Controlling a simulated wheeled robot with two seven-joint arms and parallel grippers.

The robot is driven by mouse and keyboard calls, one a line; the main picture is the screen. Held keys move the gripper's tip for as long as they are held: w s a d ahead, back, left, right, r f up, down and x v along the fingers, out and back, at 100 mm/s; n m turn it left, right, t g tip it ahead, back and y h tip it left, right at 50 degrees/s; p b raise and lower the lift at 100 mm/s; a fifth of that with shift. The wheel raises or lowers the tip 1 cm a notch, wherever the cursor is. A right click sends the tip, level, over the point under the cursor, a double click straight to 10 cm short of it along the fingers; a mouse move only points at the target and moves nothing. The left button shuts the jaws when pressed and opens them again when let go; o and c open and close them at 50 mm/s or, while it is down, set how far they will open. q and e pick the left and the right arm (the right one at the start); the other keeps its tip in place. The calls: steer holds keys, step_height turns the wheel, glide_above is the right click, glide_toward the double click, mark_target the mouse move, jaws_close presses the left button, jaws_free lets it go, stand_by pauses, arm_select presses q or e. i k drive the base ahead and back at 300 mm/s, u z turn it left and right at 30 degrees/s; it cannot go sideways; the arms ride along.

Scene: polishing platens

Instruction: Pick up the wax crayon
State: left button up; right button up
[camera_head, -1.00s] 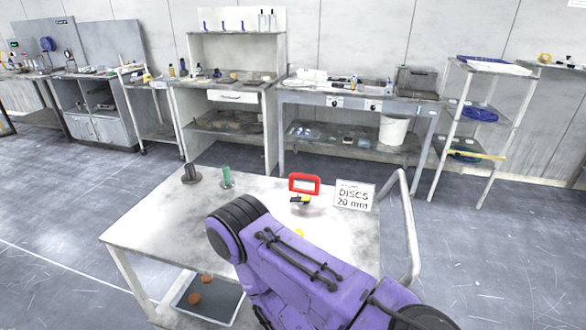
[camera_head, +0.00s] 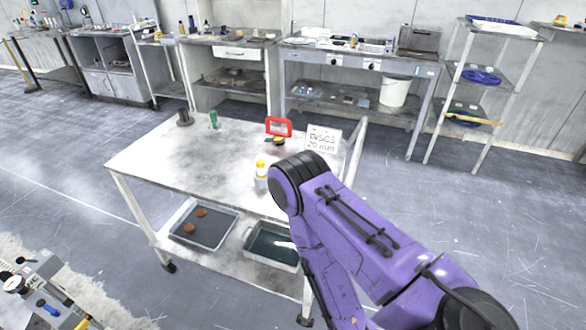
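I cannot make out a wax crayon for certain. On the white cart top (camera_head: 185,155) stand a dark cylinder (camera_head: 184,119), a green cylinder (camera_head: 213,119) and a white bottle with a yellow cap (camera_head: 261,172). A small yellow and black item (camera_head: 277,141) lies below a red frame (camera_head: 279,126). My purple arm comes in from the lower right and hides the cart's right front part. Neither of my grippers shows.
A "DISCS 20 mm" sign (camera_head: 322,139) stands at the cart's back right. Trays sit on its lower shelf, one with brown round pieces (camera_head: 189,228). Benches and a shelf rack (camera_head: 466,95) line the wall. Another cluttered surface (camera_head: 30,290) is at lower left.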

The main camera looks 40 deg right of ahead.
mark_target(261, 164)
steer(key=z, duration=1.2)
steer(key=i, duration=0.25)
